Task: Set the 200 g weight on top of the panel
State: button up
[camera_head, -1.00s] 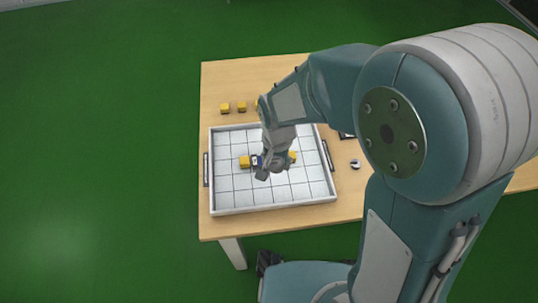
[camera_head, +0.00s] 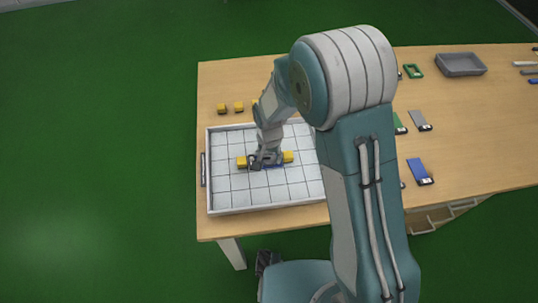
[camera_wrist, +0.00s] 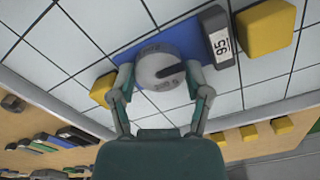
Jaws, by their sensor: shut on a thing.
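My gripper (camera_head: 266,160) is low over the white gridded tray (camera_head: 225,202). In the wrist view my gripper (camera_wrist: 161,82) is shut on the round grey 200 g weight (camera_wrist: 158,68), with one finger on each side. The weight is in front of the blue panel (camera_wrist: 182,32), which also shows as a thin strip in the head view (camera_head: 272,167). The panel lies between two yellow blocks (camera_head: 241,162) (camera_head: 288,156) and has a dark end with a white "95" label (camera_wrist: 220,42). I cannot tell whether the weight touches the panel.
More yellow blocks (camera_head: 222,108) (camera_head: 239,106) stand behind the tray. To the right on the table (camera_head: 480,130) are another blue panel (camera_head: 418,170), grey and green pieces, and a grey bin (camera_head: 460,64). My arm hides the table's middle. The tray's front squares are clear.

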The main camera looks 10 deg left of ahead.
jog(key=o, duration=1)
jog(key=s+d+r+t, duration=0.1)
jog(key=d+r, duration=0.2)
jog(key=r, duration=0.7)
jog(key=s+d+r, duration=0.1)
jog(key=d+r, duration=0.2)
jog(key=r, duration=0.7)
jog(key=s+d+r+t, duration=0.1)
jog(key=s+d+r, duration=0.2)
jog(key=s+d, duration=0.2)
jog(key=s+d+r+n+t, duration=0.1)
jog(key=s+d+r+t, duration=0.1)
jog(key=s+d+r, duration=0.2)
jog(key=s+d+r+n+t, duration=0.1)
jog(key=s+d+r, duration=0.2)
jog(key=s+d, duration=0.2)
jog(key=shift+s+d+r+t, duration=0.15)
jog(key=shift+s+d+r, duration=0.05)
jog(key=shift+s, duration=0.45)
jog(key=shift+s+d+r+t, duration=0.15)
jog(key=shift+s+d+r, duration=0.05)
jog(key=shift+s, duration=0.4)
